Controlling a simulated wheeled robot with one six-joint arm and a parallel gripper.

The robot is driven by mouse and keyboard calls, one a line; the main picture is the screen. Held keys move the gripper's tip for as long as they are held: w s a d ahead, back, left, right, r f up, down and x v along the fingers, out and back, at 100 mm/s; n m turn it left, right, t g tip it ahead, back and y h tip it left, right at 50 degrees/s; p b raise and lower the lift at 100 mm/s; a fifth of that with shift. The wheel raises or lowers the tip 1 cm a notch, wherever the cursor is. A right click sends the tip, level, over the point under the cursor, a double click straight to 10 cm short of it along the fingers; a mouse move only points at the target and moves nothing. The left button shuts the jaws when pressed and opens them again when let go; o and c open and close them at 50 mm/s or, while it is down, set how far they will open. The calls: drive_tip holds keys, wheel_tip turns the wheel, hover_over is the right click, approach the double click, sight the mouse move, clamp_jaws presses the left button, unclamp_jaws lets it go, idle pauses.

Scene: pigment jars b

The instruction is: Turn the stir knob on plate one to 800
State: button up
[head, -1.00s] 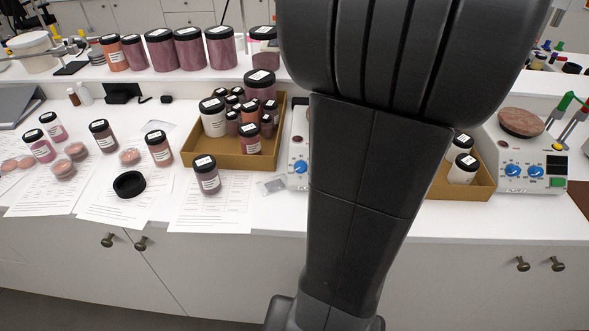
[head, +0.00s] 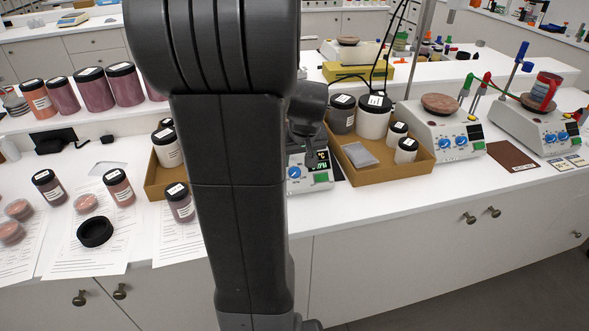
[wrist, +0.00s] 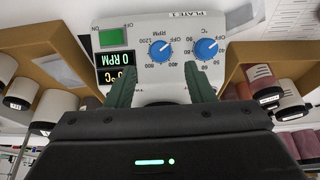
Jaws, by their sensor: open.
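Plate one (wrist: 132,28) shows upside down in the wrist view, labelled PLATE 1. Its blue RPM stir knob (wrist: 160,51) has a white mark that seems to point at OFF. The blue °C knob (wrist: 206,49) sits to its right. The display (wrist: 115,60) reads 0 RPM. My gripper (wrist: 161,86) is open and empty, its green fingers pointing at the panel. The stir knob lies ahead of the gap between them, apparently untouched. In the head view, plate one (head: 322,184) is partly hidden behind my arm; the fingertips cannot be made out there.
A cardboard tray (head: 395,169) with jars stands right of plate one, and another tray (head: 157,184) to its left. Two more hotplates, one near (head: 436,132) and one farther right (head: 535,128), stand beyond.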

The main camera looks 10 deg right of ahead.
drive_tip(key=shift+x, duration=3.45)
drive_tip(key=c, duration=1)
